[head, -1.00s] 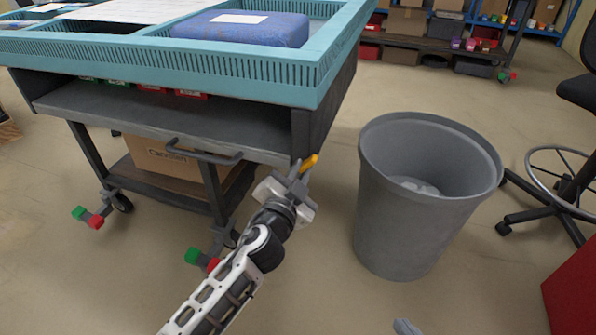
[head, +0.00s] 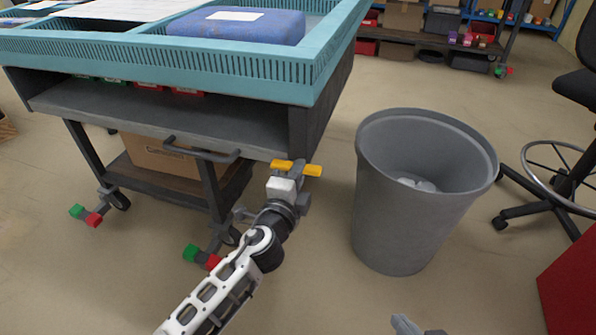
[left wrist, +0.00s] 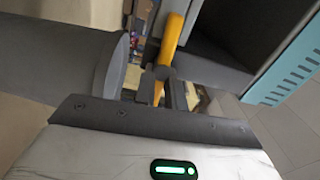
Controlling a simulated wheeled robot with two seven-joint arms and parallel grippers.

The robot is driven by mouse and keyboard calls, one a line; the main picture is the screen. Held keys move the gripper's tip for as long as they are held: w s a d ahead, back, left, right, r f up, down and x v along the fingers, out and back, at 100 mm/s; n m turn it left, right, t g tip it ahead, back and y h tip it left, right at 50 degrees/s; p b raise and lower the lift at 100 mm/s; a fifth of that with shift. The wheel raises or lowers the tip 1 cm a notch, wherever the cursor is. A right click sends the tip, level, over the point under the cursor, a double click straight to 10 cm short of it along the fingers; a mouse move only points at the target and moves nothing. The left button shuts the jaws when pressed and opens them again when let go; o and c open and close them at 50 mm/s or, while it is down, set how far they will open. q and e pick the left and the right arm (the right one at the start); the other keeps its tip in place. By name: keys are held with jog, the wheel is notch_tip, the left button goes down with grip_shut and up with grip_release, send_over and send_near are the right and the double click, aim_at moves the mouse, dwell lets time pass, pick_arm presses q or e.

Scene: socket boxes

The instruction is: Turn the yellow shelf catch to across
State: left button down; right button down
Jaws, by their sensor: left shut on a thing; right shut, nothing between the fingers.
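The yellow shelf catch (head: 312,170) is at the front right corner of the cart's dark shelf. In the head view its bar lies nearly level, with yellow showing on both sides of my fingers. My left gripper (head: 296,172) is shut on the catch near its middle. In the left wrist view the catch (left wrist: 171,38) stands up from between the fingers (left wrist: 163,88), which partly hide it. Only a grey tip of my right gripper (head: 404,325) shows at the bottom edge of the head view. It is shut and far from the catch.
The cart has a teal slotted tray rim (head: 250,66), a dark shelf (head: 160,112) and a front handle (head: 203,153). A grey bin (head: 400,225) stands close to the right of my left gripper. A cardboard box (head: 160,155) sits on the lower deck.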

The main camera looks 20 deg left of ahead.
pick_arm(q)
jog(key=shift+f+m, duration=0.1)
jog(key=shift+m, duration=0.4)
jog(key=c, duration=1.5)
grip_release()
jog(key=shift+o, duration=0.2)
jog(key=s+b, duration=0.1)
jog(key=s, duration=1.5)
jog(key=shift+a+b, duration=0.3)
jog(key=shift+b, duration=0.1)
pick_arm(e)
jog(key=shift+a+r+t+y, duration=0.25)
jog(key=shift+r+t+y, duration=0.05)
jog(key=shift+r+t, duration=0.35)
jog(key=shift+f, duration=0.1)
